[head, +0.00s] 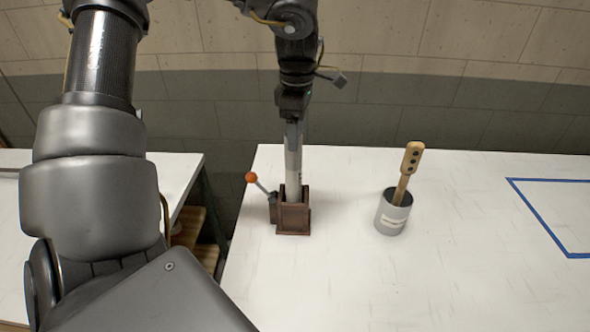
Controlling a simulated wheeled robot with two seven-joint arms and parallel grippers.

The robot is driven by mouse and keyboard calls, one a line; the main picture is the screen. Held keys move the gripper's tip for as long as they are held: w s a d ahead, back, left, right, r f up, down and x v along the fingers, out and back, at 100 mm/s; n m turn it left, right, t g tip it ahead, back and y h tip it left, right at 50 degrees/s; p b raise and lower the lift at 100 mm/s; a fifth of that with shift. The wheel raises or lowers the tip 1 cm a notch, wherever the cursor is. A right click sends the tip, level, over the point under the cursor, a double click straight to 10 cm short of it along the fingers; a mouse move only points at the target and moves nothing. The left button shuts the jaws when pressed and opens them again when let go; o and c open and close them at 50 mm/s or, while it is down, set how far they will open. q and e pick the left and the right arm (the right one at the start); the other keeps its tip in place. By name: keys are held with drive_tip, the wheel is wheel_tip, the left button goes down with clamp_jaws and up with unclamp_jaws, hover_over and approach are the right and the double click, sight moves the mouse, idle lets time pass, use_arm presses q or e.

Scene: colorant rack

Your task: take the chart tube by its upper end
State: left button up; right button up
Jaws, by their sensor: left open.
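The chart tube (293,170) is a pale grey-white cylinder standing upright in a brown square holder (293,217) on the white table. A lever with an orange knob (252,177) sticks out from the holder's left side. My left gripper (291,118) points down at the tube's upper end, with the dark gripper body just above it. The fingers are small and overlap the tube's top, so I cannot tell whether they touch it. The jaws are open. The tube's lower end is hidden inside the holder. My right gripper is not in view.
A grey cup (393,212) with a wooden handled tool (406,172) leaning in it stands right of the holder. A blue taped outline (540,217) marks the table at far right. The white table (330,285) is clear in front. A gap separates it from another table at left.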

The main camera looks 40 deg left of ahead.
use_arm(q)
drive_tip(key=shift+s+f, duration=0.15)
drive_tip(key=shift+s, duration=0.25)
wheel_tip(320, 180, down, 5)
drive_tip(key=shift+s+a+r+p, duration=0.1)
drive_tip(key=shift+r+p, duration=0.1)
drive_tip(key=shift+p, duration=0.9)
drive_tip(key=shift+c, duration=1)
drive_tip(key=c, duration=1.1)
drive_tip(key=shift+c, duration=0.2)
